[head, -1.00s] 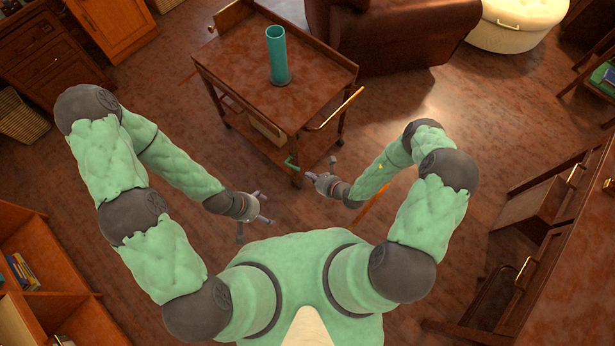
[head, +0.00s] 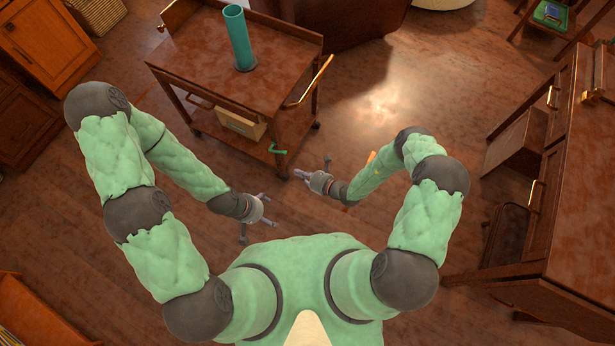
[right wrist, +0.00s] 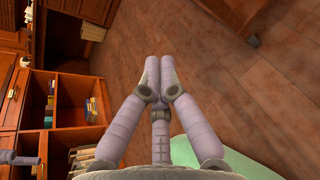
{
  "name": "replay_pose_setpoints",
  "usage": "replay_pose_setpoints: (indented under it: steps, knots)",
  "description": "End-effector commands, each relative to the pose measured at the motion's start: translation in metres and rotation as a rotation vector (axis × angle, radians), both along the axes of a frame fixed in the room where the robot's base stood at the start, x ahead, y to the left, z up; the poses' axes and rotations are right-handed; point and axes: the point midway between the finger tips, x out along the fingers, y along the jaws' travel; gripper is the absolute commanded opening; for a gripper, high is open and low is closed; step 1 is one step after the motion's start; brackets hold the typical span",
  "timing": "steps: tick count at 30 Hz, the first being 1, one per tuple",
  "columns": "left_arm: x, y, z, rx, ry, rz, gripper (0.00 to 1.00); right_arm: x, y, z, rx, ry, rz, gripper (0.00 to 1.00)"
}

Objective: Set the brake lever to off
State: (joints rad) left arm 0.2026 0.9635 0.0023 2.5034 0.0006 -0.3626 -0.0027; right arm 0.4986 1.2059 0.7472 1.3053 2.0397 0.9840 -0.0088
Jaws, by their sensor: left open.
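The wooden cart (head: 188,75) stands ahead of me, left of centre in the head view. Its brake lever (head: 277,150) is a small green handle low at the near right corner. I cannot tell its setting from here. My right gripper (head: 297,174) points left, a little below and right of the lever in the picture, apart from it. In the right wrist view its fingers (right wrist: 160,62) meet with nothing between them. My left gripper (head: 270,209) is open and empty, lower in the picture and away from the cart.
A teal cylinder (head: 239,38) stands on the cart's top, and a brass handle (head: 315,82) runs along its right side. A box (head: 240,122) sits on the lower shelf. A wooden desk (head: 580,190) stands at the right. Floor (head: 400,105) is clear right of the cart.

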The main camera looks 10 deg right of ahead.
Motion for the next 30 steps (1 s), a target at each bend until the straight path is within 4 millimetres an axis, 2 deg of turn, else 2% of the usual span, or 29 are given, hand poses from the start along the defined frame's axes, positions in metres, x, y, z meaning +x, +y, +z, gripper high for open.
replay_pose_setpoints:
  steps: [1, 7, 9, 15, 30]
  knots:
    - [0.0, 0.0, -0.008, 0.0, 0.0, 0.0, 0.88, 0.007, 0.008, -0.007, -0.001, -0.003, 0.004, 0.0]
    - [0.0, 0.0, -0.023, 0.0, 0.0, 0.0, 0.88, 0.029, 0.033, -0.021, -0.001, -0.003, 0.003, 0.0]
    - [0.0, 0.0, -0.025, 0.0, 0.001, 0.0, 0.88, 0.039, 0.031, -0.009, -0.003, -0.005, 0.0, 0.0]
    - [0.0, 0.0, -0.029, 0.0, 0.0, 0.0, 0.88, 0.051, 0.034, 0.007, -0.002, -0.001, 0.0, 0.0]
    - [0.0, 0.0, -0.03, 0.0, 0.0, 0.0, 0.88, 0.055, 0.035, 0.013, -0.002, 0.0, -0.001, 0.0]
